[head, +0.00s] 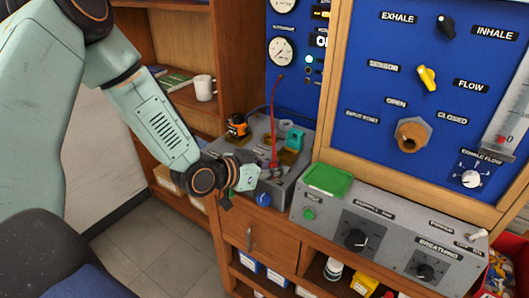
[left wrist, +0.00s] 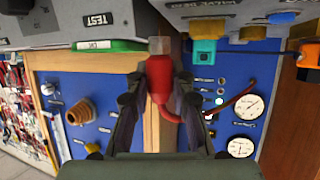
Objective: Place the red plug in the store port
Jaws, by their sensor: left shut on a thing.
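The red plug (left wrist: 160,75) shows in the left wrist view between the two fingers of my left gripper (left wrist: 160,95), which is shut on it. A pale tip of the plug points to the top of that view. Its thin red cable (left wrist: 236,102) curves off to the right. In the head view the red cable (head: 271,118) rises in a loop over the grey port box (head: 276,190), and my left gripper (head: 246,177) is at the front of that box. The arm partly hides the box. I cannot read which port is the store port.
An orange plug (head: 237,125) and a teal connector (head: 295,138) are on the port box, and a blue knob (head: 263,200) is on its front. A green tray (head: 328,180) lies on the grey console (head: 390,238) to the right. A white mug (head: 205,88) stands on the shelf.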

